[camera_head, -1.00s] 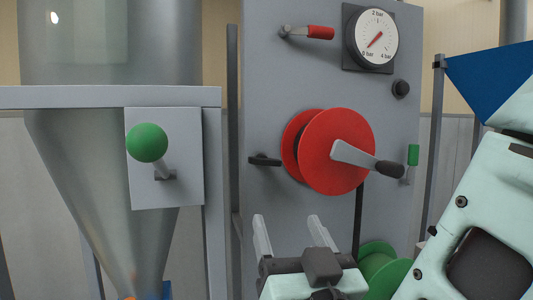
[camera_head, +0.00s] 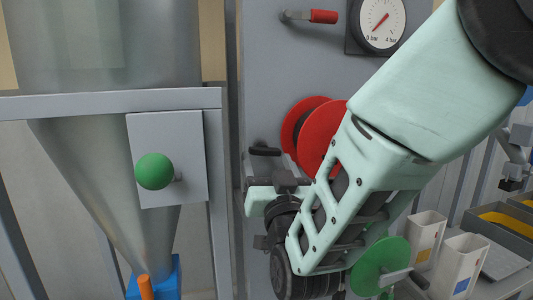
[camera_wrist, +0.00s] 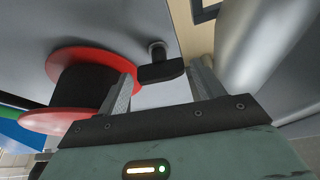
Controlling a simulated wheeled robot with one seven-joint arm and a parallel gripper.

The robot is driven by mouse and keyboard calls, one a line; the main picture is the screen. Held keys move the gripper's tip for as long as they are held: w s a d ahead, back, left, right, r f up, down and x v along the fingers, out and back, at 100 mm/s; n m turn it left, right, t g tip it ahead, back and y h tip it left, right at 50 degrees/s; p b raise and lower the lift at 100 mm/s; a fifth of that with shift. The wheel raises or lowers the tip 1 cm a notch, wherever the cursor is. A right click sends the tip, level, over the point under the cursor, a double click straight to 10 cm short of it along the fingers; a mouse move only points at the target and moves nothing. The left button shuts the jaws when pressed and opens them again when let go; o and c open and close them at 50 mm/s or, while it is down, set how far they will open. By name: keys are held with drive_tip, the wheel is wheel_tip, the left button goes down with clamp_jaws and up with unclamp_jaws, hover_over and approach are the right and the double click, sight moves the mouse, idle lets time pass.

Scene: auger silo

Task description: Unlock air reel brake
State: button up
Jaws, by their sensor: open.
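The red air reel (camera_head: 297,128) is mounted on the grey panel, partly hidden by my arm in the head view. It also shows at the left of the wrist view (camera_wrist: 62,62), with a dark drum between its red flanges. A small black lever (camera_head: 264,151), apparently the reel brake, sits just left of the reel. In the wrist view the lever (camera_wrist: 161,71) lies between the fingertips of my gripper (camera_wrist: 161,80), one on each side. The gripper is open and empty; I cannot tell whether either finger touches the lever.
A red-handled valve (camera_head: 311,16) and a pressure gauge (camera_head: 379,22) are above the reel. A green knob (camera_head: 154,171) is on the silo frame at left. A green spool (camera_head: 379,266) and white containers (camera_head: 459,262) are lower right. The silo's smooth grey body (camera_wrist: 262,40) is close to the right finger.

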drive_tip(key=shift+x, duration=0.9)
drive_tip(key=shift+c, duration=0.4)
drive_tip(key=c, duration=0.6)
drive_tip(key=n+y+b, duration=0.1)
drive_tip(key=n, duration=0.1)
drive_tip(key=shift+d+n+b, duration=0.1)
drive_tip(key=shift+n+b, duration=0.2)
drive_tip(key=shift+b, duration=0.1)
drive_tip(key=shift+c, duration=0.2)
drive_tip(key=o, duration=0.7)
